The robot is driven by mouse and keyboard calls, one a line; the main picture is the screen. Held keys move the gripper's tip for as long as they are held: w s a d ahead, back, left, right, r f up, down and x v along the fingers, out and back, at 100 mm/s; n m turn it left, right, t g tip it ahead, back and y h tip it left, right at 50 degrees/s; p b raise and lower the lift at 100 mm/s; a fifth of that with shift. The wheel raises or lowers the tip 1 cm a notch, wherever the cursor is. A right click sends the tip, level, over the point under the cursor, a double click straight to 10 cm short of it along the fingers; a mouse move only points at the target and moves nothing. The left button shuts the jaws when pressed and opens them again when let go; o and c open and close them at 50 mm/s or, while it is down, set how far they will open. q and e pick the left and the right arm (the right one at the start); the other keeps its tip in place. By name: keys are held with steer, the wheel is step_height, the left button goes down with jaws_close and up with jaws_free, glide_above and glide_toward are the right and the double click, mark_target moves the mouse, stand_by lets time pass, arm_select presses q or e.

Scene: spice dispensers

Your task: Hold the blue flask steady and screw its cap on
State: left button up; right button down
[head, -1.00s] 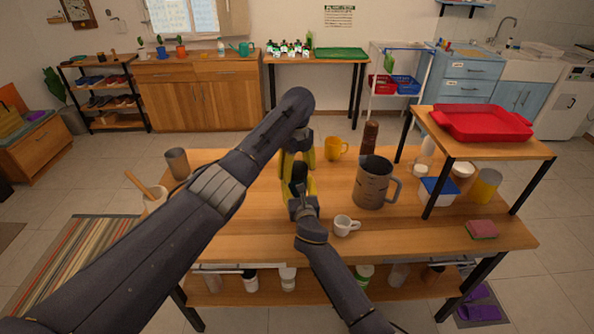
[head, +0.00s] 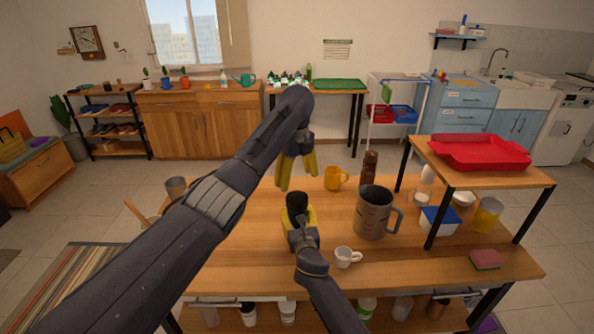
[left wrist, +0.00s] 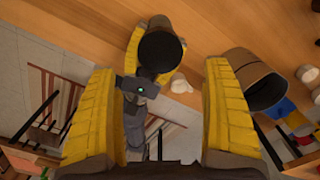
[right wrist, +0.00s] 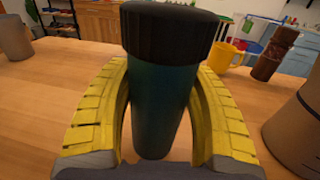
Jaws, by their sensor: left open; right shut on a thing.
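The blue flask (right wrist: 155,100) stands upright in the right wrist view, dark teal, with a black ribbed cap (right wrist: 170,30) on its top. How tightly the cap is seated I cannot tell. The cap also shows from above in the head view (head: 297,201) and the left wrist view (left wrist: 160,52). My right gripper (head: 300,218) is shut on the flask body below the cap, with a yellow finger on each side. My left gripper (head: 297,182) is open and empty, above and apart from the cap, its fingers pointing down.
A large grey-brown mug (head: 373,213) stands right of the flask, with a small white cup (head: 347,257) in front. A yellow mug (head: 336,178) and a brown grinder (head: 369,167) stand behind. A raised shelf with a red tray (head: 480,152) is at right.

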arm_select(q)
steer(key=shift+r, duration=1.45)
arm_select(e)
steer(key=shift+c, duration=1.8)
jaws_free()
steer(key=s+d, duration=0.2)
steer(key=s, duration=1)
steer(key=shift+w, duration=0.1)
